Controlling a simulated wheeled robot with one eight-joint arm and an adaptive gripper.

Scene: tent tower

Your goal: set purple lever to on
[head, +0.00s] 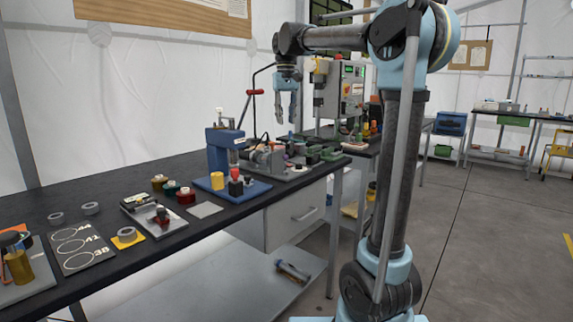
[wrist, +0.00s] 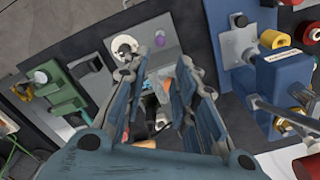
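My gripper (head: 286,108) hangs pointing down above the black workbench (head: 110,206), with its two fingers apart and nothing held. In the wrist view the gripper (wrist: 160,100) also shows open, with a gap between its blue-grey finger pads. A small purple spot (wrist: 187,41) shows on a light grey plate just beyond the fingers; it may be the purple lever, but I cannot make out its shape or setting. In the head view, a grey machine (head: 265,161) stands on the bench below my gripper. No lever is clearly purple there. Small parts between the fingers are partly hidden.
A blue press (head: 222,152) stands left of my gripper, on the right in the wrist view. Green fixtures (head: 322,155) lie to the right. A red-handled bent rod (head: 255,92) rises near my gripper. Several small parts and rolls sit along the bench. A tall machine (head: 350,90) stands behind.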

